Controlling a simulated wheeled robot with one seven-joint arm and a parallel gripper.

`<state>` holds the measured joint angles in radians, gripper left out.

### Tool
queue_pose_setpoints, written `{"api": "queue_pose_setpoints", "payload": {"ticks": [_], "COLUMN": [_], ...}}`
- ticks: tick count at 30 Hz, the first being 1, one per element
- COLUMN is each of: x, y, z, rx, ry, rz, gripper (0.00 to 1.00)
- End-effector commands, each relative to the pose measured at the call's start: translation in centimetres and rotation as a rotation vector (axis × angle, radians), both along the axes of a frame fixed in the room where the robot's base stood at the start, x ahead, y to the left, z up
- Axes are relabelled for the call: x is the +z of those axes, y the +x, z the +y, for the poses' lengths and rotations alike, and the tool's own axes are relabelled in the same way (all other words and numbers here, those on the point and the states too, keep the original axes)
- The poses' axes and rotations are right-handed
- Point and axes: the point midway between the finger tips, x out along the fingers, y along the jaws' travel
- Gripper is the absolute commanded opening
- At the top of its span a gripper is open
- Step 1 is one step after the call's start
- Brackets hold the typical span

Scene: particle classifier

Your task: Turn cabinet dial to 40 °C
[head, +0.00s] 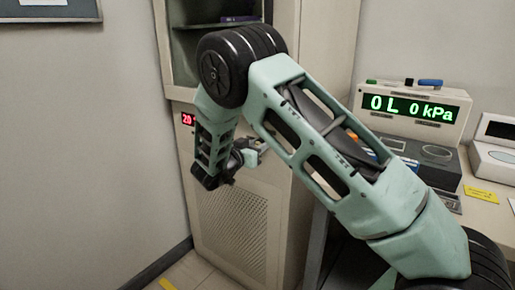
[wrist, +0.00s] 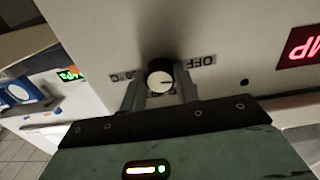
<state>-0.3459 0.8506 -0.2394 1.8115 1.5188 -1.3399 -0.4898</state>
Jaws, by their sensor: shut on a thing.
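The cabinet (head: 235,225) is beige and stands left of the bench in the head view. Its dial (wrist: 160,80) is a small black knob with a white face and a dark pointer line, seen in the wrist view. An "OFF" label (wrist: 202,61) lies to the right of the dial, and a partly hidden label ending in "°C" (wrist: 127,75) lies to the left. The pointer line points toward the right. My gripper (wrist: 161,90) is shut on the dial, one finger on each side. In the head view my arm hides the dial.
A red display (head: 188,119) on the cabinet front reads about "20" in the head view. An instrument with a green kPa readout (head: 411,108) stands on the bench at right. A wall is close on the left.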

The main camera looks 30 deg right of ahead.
Motion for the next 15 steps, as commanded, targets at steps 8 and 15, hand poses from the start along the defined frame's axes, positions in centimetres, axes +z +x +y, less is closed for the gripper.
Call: {"api": "queue_pose_setpoints", "payload": {"ticks": [8,15], "x": [-0.29,-0.34], "y": [0.00,-0.01], "z": [0.02,0.03], "rx": [0.000,-0.001], "ry": [0.082,0.161], "rz": [-0.230,-0.447], "gripper": [0.08,0.08]}}
